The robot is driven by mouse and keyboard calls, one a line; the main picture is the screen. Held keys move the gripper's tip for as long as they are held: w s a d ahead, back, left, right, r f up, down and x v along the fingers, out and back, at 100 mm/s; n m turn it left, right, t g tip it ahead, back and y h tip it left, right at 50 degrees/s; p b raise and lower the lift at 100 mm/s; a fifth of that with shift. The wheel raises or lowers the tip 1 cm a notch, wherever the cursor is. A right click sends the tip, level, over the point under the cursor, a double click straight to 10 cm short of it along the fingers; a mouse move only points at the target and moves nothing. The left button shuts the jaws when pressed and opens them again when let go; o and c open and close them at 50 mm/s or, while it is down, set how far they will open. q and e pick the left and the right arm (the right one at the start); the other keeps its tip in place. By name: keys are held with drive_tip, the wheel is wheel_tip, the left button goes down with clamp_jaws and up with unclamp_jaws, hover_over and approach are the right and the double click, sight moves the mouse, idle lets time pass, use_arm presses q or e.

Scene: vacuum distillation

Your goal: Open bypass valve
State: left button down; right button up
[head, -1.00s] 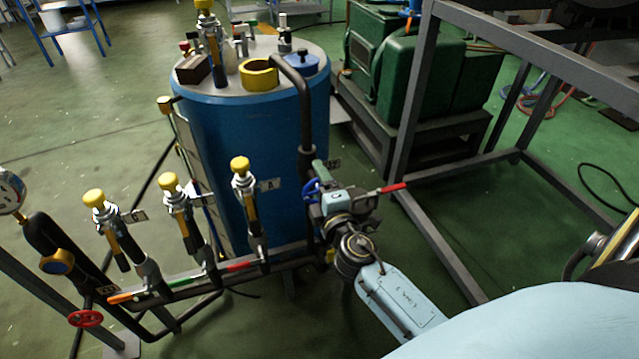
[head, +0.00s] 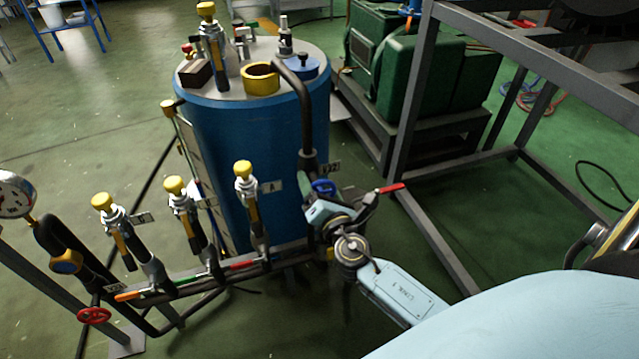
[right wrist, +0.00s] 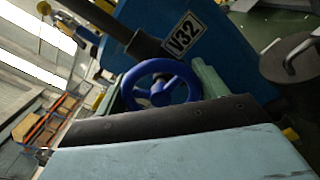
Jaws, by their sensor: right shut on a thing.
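A blue handwheel (head: 323,187) sits on the piping at the lower right of the blue tank. In the right wrist view the wheel (right wrist: 158,84) shows its rim and spokes, beside a white tag reading V32 (right wrist: 183,35). My right gripper (head: 318,203) is at the wheel, tilted, and shut on it. Its fingertips and exact grip are hidden behind its pale blue body, which covers the lower part of the right wrist view. My left gripper is not in view.
The blue tank (head: 235,150) stands directly behind the wheel. A pipe manifold (head: 200,280) with several yellow-capped valves runs to the left, with a red handwheel (head: 94,315). A grey frame (head: 440,235) stands further right.

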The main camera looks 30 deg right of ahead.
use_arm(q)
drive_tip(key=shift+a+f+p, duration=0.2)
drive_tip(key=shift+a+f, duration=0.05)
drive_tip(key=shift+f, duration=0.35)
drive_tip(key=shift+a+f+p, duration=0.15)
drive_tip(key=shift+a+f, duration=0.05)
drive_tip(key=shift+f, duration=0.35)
use_arm(e)
drive_tip(key=shift+n, duration=1.1)
drive_tip(key=o, duration=1)
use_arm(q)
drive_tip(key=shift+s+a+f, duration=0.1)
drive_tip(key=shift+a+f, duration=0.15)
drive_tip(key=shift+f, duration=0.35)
use_arm(e)
drive_tip(key=v, duration=1.3)
drive_tip(key=shift+s+a, duration=0.15)
drive_tip(key=shift+s, duration=0.05)
